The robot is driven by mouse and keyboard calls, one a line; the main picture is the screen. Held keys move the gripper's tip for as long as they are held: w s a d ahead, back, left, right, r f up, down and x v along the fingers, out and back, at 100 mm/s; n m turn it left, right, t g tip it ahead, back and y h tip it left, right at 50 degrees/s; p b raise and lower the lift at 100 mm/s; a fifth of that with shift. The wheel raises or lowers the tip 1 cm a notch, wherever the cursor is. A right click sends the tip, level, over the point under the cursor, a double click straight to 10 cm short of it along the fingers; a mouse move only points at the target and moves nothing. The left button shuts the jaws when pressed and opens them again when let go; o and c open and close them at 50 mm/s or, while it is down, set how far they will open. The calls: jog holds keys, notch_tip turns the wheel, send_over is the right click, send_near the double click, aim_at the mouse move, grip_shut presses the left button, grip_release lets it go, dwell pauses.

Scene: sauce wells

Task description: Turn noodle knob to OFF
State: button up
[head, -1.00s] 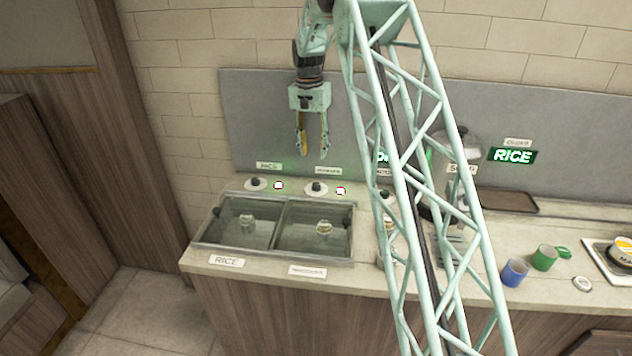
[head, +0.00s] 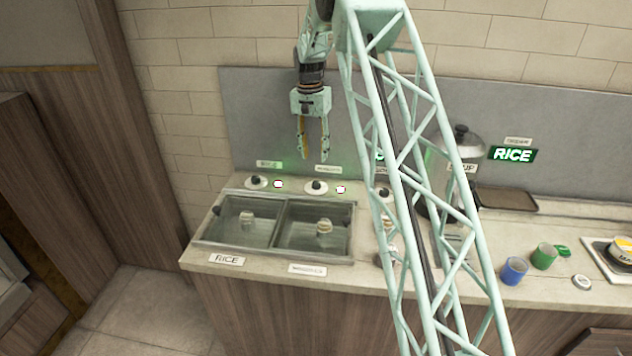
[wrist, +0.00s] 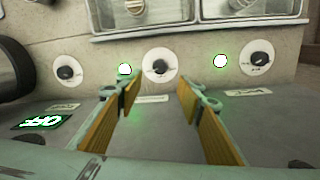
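The noodle knob (head: 316,187) is a dark knob on a round white plate behind the right-hand well, with a small blurred label behind it. I take it to be the middle knob (wrist: 160,67) in the wrist view. My gripper (head: 313,157) hangs fingers-down above the knob, open and empty. In the wrist view its two fingers (wrist: 158,92) are spread, pointing toward the middle knob, one to each side, apart from it. The knob's pointer setting is too small to read.
The rice knob (head: 257,182) with its lit indicator (head: 278,184) is to the left. A third knob (wrist: 68,72) is on the other side. Two glass-lidded wells (head: 275,198) lie in front. The grey backsplash (head: 270,110) rises close behind the gripper.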

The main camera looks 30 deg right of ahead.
aim_at(316, 182)
jog(key=f, duration=0.8)
jog(key=f+b, duration=0.1)
jog(key=f, duration=0.3)
jog(key=shift+s+d+f, duration=0.25)
jog(key=shift+f, duration=0.1)
jog(key=c, duration=0.9)
